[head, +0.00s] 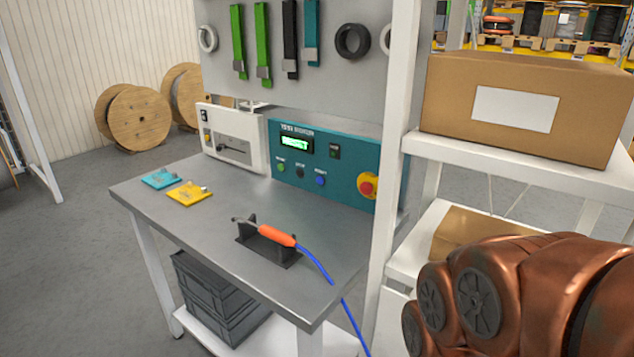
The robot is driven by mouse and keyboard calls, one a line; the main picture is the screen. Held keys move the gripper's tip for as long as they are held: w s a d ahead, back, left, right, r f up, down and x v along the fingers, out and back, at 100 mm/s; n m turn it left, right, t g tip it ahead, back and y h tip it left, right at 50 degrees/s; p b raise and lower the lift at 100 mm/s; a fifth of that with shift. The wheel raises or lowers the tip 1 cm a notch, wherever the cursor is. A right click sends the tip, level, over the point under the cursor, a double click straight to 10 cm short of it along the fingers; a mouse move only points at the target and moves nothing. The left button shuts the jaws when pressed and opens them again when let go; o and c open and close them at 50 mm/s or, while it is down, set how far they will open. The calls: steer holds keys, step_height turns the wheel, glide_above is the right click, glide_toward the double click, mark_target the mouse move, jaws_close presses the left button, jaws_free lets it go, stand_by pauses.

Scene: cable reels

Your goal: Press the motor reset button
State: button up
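A teal control panel (345,150) stands at the back of the grey workbench. It has a lit green display (296,142) and a small dark switch with a green mark (334,151). Below these sit a green button (281,168), a black button (300,173) and a blue button (320,180) in a row. A red mushroom button on a yellow base (367,187) is at the panel's right end. The small labels are too blurred to tell surely which button is the motor reset. My copper-coloured arm fills the lower right; my gripper is not in view.
An orange-handled tool (277,236) with a blue cable rests in a black stand on the workbench (200,232). A white meter box (232,138) adjoins the panel. A white shelf post (393,150) and a cardboard box (525,108) stand right of the panel.

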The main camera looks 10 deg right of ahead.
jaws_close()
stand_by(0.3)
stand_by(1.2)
